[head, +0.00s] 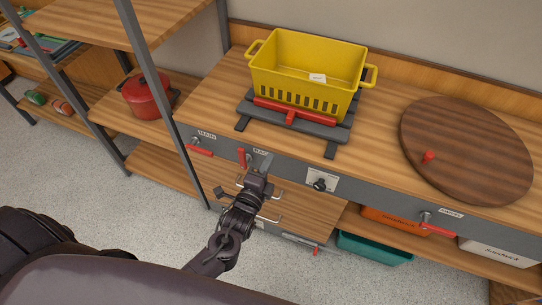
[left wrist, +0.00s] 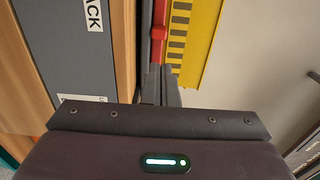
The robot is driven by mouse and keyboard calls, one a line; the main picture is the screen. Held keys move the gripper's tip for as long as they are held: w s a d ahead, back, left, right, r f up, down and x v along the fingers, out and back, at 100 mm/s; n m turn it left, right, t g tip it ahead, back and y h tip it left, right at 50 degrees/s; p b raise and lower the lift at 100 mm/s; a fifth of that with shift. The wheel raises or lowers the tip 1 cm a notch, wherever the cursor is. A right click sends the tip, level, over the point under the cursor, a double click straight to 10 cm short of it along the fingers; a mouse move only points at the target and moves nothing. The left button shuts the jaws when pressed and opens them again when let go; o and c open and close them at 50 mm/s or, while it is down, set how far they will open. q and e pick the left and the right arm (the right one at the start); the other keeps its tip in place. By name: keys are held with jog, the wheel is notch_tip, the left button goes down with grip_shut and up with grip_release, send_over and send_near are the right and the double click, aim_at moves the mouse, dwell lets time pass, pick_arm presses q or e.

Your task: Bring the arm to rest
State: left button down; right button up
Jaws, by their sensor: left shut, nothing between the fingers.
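My left gripper (head: 263,164) is at the front of the wooden counter (head: 205,100), before its grey front panel with levers and a knob. Its fingers are together with nothing between them. In the left wrist view the closed fingers (left wrist: 160,90) point toward the red bar and the yellow basket (left wrist: 195,35). My left arm reaches up from the bottom of the head view. My right gripper is in neither view.
The yellow basket (head: 308,68) stands on a dark grey rack with a red bar (head: 293,112). A round brown board (head: 470,145) with a red knob lies at the right. Red levers (head: 200,150) stick out in front. A red pot (head: 148,95) stands on the left shelf.

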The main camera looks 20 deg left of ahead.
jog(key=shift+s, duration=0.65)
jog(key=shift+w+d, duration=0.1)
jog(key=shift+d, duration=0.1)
pick_arm(q)
jog(key=s+a+f+n+g, duration=0.1)
jog(key=s+f+n+g, duration=0.3)
jog(key=f, duration=0.5)
jog(key=s+a+f+n+g, duration=0.15)
jog(key=s+f, duration=0.35)
jog(key=f, duration=0.5)
jog(key=s+a+f+n+g, duration=0.1)
jog(key=s+f+n+g, duration=0.15)
jog(key=s+f, duration=0.45)
jog(key=s+a+f+n+g, duration=0.1)
jog(key=s+f+n+g, duration=0.3)
jog(key=s+f, duration=0.4)
jog(key=s+a+f+n+g, duration=0.1)
jog(key=s+f+n+g, duration=0.3)
jog(key=s+f, duration=0.4)
jog(key=s+g, duration=0.1)
jog(key=s, duration=0.6)
jog(key=shift+s+a+f+y, duration=0.15)
jog(key=shift+s+y, duration=0.15)
jog(key=shift+s, duration=0.05)
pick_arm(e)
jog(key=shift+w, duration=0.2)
